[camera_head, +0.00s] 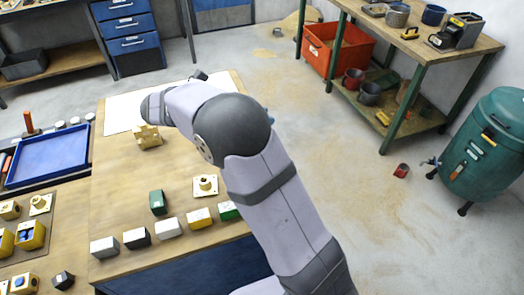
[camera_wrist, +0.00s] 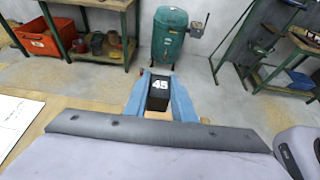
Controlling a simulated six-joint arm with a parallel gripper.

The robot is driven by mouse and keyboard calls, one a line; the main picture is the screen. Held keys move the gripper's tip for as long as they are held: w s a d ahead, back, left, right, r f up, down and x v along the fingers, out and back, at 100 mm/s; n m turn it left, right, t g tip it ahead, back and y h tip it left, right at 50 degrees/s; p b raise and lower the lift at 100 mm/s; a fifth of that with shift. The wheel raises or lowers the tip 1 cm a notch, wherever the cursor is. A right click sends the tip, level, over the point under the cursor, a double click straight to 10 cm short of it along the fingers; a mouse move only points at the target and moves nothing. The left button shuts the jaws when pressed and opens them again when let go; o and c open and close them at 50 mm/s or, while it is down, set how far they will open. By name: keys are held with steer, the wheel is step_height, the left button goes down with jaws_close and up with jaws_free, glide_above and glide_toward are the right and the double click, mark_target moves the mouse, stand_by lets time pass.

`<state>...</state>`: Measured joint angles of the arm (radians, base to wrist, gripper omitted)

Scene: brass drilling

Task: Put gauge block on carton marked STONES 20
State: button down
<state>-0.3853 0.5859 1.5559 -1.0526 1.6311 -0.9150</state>
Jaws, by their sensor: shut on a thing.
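My gripper (camera_wrist: 158,78) has blue fingers and is shut on a dark block marked 45 (camera_wrist: 158,95) in the wrist view. I take this to be the gauge block. In the head view my arm hides most of the gripper and the block. Small cartons stand in a row along the bench's front edge: white (camera_head: 104,247), black (camera_head: 137,238), white (camera_head: 168,228), yellow (camera_head: 199,218) and green (camera_head: 229,210). Their labels are too small to read, so I cannot tell which is marked STONES 20. The held block is apart from them.
A green box (camera_head: 157,201) and a brass part on a pale plate (camera_head: 205,186) stand behind the row. A brass piece (camera_head: 147,137) lies farther back by a white sheet (camera_head: 122,114). A blue tray (camera_head: 50,157) is at left. The middle bench is mostly clear.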

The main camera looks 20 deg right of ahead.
steer(key=shift+s+d+r, duration=0.25)
steer(key=shift+s+r, duration=0.2)
steer(key=shift+s, duration=0.15)
steer(key=shift+f+p, duration=1.05)
steer(key=shift+f, duration=3.95)
steer(key=shift+f, duration=0.1)
steer(key=c, duration=1.5)
jaws_free()
steer(key=shift+f, duration=0.1)
steer(key=shift+a+r, duration=0.15)
steer(key=shift+r, duration=0.05)
steer(key=b+v, duration=0.3)
steer(key=v, duration=0.8)
steer(key=shift+w+a+r, duration=0.15)
steer(key=shift+w+a, duration=0.05)
steer(key=shift+a, duration=0.2)
